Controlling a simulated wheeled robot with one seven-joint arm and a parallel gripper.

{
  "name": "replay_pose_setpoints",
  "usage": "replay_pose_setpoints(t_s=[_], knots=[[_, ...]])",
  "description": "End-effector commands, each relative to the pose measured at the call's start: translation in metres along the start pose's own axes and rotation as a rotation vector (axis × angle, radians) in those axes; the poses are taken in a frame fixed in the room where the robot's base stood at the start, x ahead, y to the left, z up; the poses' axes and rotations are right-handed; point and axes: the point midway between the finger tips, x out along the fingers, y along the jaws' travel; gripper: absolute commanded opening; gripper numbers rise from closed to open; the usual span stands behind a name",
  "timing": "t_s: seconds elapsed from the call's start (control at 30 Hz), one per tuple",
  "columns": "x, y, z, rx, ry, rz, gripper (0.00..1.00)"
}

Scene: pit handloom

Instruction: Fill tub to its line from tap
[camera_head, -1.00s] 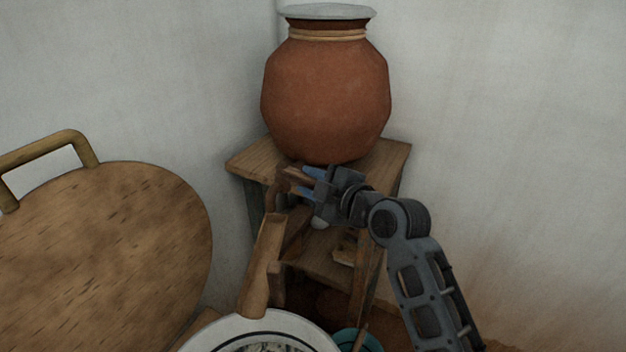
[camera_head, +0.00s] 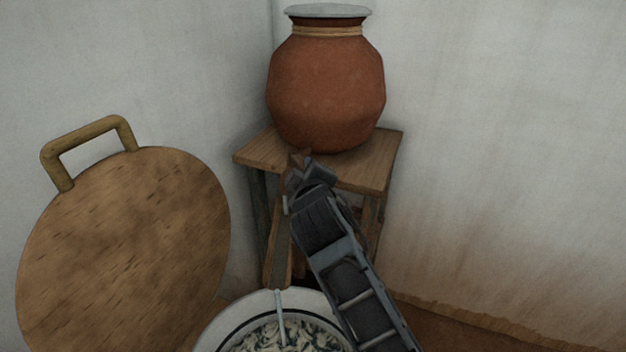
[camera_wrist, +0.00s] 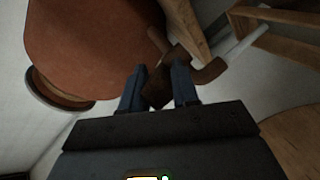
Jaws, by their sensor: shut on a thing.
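The tub (camera_head: 232,309) has a pale rim with a dark line running round inside it. It is cut off at the bottom of the head view. Mottled grey-white contents (camera_head: 283,337) show inside; I cannot tell exactly how their level sits against the line. A thin pale stream (camera_head: 281,312) falls into the tub from below the wooden trough. My gripper (camera_wrist: 158,86) is shut on a brown wooden piece, apparently the tap's handle (camera_wrist: 184,60), beside the clay pot (camera_head: 327,90). My arm hides most of the tap in the head view.
The pot stands on a wooden stand (camera_head: 375,160) in the wall corner, with a grey lid (camera_head: 328,10). A large round wooden board (camera_head: 120,250) with a handle stands at left. The floor at right (camera_head: 480,325) is clear.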

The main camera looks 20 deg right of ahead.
Motion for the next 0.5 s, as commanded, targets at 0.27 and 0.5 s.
replay_pose_setpoints(t_s=[0.27, 0.5], knots=[[-0.0008, -0.0061, -0.0038, 0.021, -0.085, 0.051, 0.0], [-0.0015, -0.0062, -0.0061, 0.029, -0.117, 0.069, 0.0]])
